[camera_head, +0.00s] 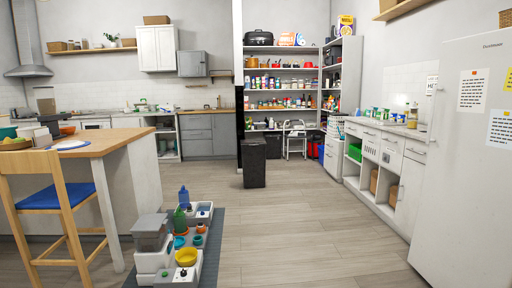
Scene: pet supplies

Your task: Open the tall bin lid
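A tall dark grey or black bin (254,165) stands upright on the wood floor, near the middle of the view, in front of the pantry shelves. Its flat top (254,141) looks closed, and the lid's edge is too small to make out. The bin is well ahead of me across open floor. My gripper is not in this view.
Clear wood floor (300,225) lies between me and the bin. A mat (210,262) with pet feeders and bowls lies at the front left. A wooden chair (55,210) and island stand left. A white fridge (465,170) and counter stand right. A step stool (296,142) is behind the bin.

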